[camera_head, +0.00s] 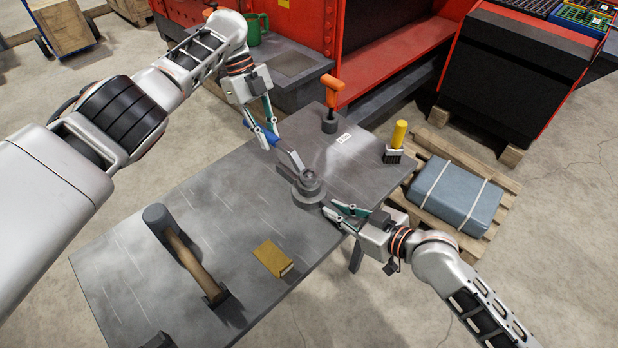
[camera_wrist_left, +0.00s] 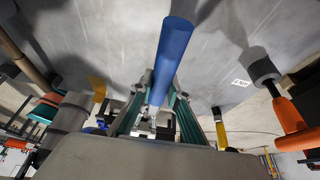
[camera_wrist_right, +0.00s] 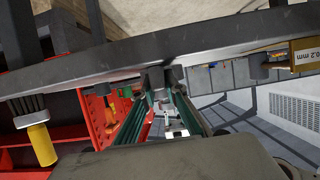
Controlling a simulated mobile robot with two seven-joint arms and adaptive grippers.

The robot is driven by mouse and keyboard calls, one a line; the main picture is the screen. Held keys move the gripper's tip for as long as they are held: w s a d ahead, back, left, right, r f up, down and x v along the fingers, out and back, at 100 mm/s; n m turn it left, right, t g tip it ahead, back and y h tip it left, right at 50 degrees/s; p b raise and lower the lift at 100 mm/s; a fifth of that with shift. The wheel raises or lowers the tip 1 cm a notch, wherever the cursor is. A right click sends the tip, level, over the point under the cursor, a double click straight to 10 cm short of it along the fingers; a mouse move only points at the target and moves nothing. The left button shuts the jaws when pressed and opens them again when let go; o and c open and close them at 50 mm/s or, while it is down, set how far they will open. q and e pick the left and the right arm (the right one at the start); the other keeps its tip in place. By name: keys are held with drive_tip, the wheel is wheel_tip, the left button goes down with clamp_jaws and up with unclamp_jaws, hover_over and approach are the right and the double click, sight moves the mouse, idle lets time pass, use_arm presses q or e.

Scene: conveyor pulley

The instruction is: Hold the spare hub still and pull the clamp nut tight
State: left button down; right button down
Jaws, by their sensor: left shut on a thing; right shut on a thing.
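The spare hub (camera_head: 309,192) is a dark grey round piece with a raised centre, upright on the grey bench. The clamp nut seems to be at its top centre, but it is too small to tell apart. A blue-handled wrench (camera_head: 291,158) reaches from upper left to the hub's top; whether its head is seated is unclear. My left gripper (camera_head: 268,134) is shut on the blue handle, which also shows in the left wrist view (camera_wrist_left: 172,55). My right gripper (camera_head: 329,208) is shut on the hub's near right side; its fingertips (camera_wrist_right: 164,80) meet a dark stub.
On the bench (camera_head: 130,265) are a hammer (camera_head: 180,255), a yellow box (camera_head: 273,258), an orange-handled tool (camera_head: 331,95), a white label (camera_head: 344,138) and a yellow brush (camera_head: 397,140). A pallet with a grey case (camera_head: 455,192) stands right. Bare bench lies left of the hub.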

use_arm(q)
drive_tip(key=shift+r, duration=0.1)
drive_tip(key=shift+r, duration=1.85)
drive_tip(key=shift+d, duration=0.1)
drive_tip(key=shift+s+a+f+n, duration=0.1)
drive_tip(key=shift+s+a+n, duration=0.15)
drive_tip(key=shift+s+n, duration=0.15)
drive_tip(key=s+a+f+n+t, duration=0.1)
drive_tip(key=s+n+t, duration=0.1)
drive_tip(key=s+n, duration=0.3)
drive_tip(key=s+a+f+n+t+h, duration=0.1)
drive_tip(key=s+n+t, duration=0.1)
drive_tip(key=s+n, duration=0.4)
drive_tip(key=shift+s+a, duration=0.4)
drive_tip(key=shift+s, duration=0.65)
drive_tip(key=shift+f, duration=0.2)
